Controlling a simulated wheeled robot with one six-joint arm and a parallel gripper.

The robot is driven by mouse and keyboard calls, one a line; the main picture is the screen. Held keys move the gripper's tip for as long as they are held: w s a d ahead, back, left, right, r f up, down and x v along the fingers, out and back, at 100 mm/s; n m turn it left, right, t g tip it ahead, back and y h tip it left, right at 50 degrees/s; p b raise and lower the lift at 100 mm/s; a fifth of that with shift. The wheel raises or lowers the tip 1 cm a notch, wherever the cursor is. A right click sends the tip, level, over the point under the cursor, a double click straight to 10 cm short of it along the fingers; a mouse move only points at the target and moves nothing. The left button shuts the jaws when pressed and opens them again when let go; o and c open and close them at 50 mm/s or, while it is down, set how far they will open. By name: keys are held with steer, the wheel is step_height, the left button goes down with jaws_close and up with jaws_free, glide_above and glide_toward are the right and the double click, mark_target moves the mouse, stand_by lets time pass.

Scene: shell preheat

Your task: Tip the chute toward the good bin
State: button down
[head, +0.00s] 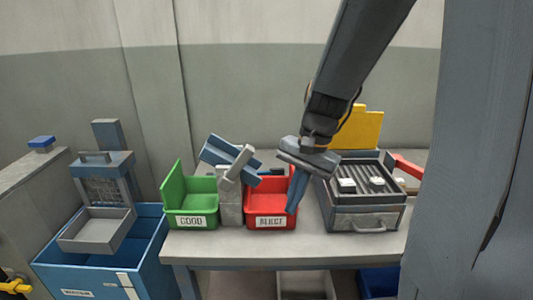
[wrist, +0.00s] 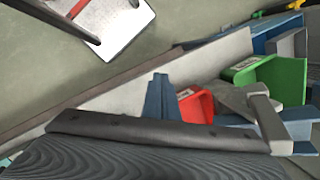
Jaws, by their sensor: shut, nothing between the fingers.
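The chute (head: 213,151) is a blue trough on a grey post (head: 230,208) between two bins. It is tilted, its left end high and its right end low over the red bin. A pale grey bar (head: 238,165) slants across it; the bar also shows in the wrist view (wrist: 268,118). The green bin (head: 175,188), labelled GOOD, is left of the post. The red bin (head: 284,213), labelled REJECT, is right of it. My gripper (head: 292,207) is shut and empty, pointing down at the red bin's right side, apart from the chute. Its blue fingers show in the wrist view (wrist: 159,97).
A grill-like heater (head: 362,218) with white pieces on its top stands close to the right of my gripper. A yellow panel (head: 361,128) rises behind it. A blue crate (head: 155,258) and a grey tray (head: 98,232) are at left. The bench's front strip (head: 260,243) is clear.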

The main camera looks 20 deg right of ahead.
steer(key=w+d+r+m+t+y+b, duration=0.2)
steer(key=w+d+r+m+y, duration=0.4)
steer(key=r+m, duration=0.5)
steer(key=w+d+r+t, duration=0.1)
steer(key=w+d, duration=0.1)
steer(key=w, duration=0.1)
steer(key=shift+r+m, duration=0.3)
steer(key=shift+m, duration=0.1)
steer(key=shift+w+a+f, duration=0.1)
steer(key=shift+w+a, duration=0.05)
steer(key=w+a+f+p, duration=0.3)
steer(key=a+f, duration=0.1)
steer(key=a, duration=0.6)
steer(key=shift+f, duration=0.2)
steer(key=shift+w, duration=0.1)
steer(key=shift+a+r+p, duration=0.1)
steer(key=shift+r+p, duration=0.05)
steer(key=shift+p, duration=0.25)
